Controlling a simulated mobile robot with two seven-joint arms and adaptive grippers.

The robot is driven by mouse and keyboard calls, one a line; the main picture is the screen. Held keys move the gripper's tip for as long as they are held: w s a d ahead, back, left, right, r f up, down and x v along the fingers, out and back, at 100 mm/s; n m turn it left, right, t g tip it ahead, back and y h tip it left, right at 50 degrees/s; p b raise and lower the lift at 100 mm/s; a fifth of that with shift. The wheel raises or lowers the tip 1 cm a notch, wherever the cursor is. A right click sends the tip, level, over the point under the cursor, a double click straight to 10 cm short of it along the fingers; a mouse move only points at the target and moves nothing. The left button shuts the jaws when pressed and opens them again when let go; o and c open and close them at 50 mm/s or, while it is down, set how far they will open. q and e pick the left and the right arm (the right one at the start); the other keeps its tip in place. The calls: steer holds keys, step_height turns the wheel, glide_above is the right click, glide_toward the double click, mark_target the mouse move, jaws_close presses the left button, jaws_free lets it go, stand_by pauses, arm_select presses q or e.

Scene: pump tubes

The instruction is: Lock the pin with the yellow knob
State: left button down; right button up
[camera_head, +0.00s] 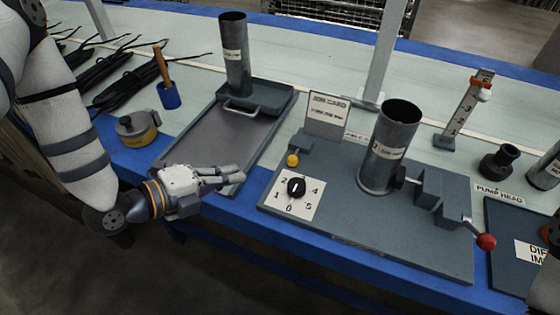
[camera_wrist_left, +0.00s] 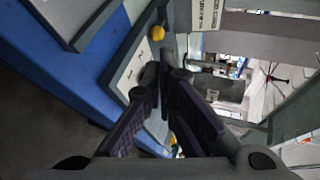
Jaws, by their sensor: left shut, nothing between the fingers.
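The yellow knob (camera_head: 292,160) sits at the left edge of the grey fixture plate (camera_head: 330,226), beside a small grey block. It also shows in the left wrist view (camera_wrist_left: 157,33), beyond the fingertips. My left gripper (camera_head: 238,174) is shut and empty, over the table's front edge, left of the knob and apart from it. A black dial (camera_head: 296,187) on a white numbered card lies just in front of the knob. The pin itself cannot be made out.
A grey tube (camera_head: 394,140) stands on the fixture plate, with a red-knobbed lever (camera_head: 486,241) to its right. A job card (camera_head: 327,114) stands behind the knob. A tray (camera_head: 212,135) with another tube (camera_head: 235,60) is at the left.

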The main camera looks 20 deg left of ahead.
mark_target(283, 165)
arm_select(q)
steer(key=b+x, duration=0.2)
steer(key=x, duration=1.1)
steer(key=shift+f+b, duration=0.15)
steer(key=shift+b, duration=0.2)
steer(key=shift+w+d, duration=0.2)
steer(key=shift+w, duration=0.2)
arm_select(e)
steer(key=s+f, duration=0.2)
steer(key=f, duration=0.1)
steer(key=shift+s+g, duration=0.2)
steer(key=shift+g, duration=0.2)
arm_select(q)
steer(key=shift+w, duration=1.15)
arm_select(e)
steer(key=shift+r, duration=0.1)
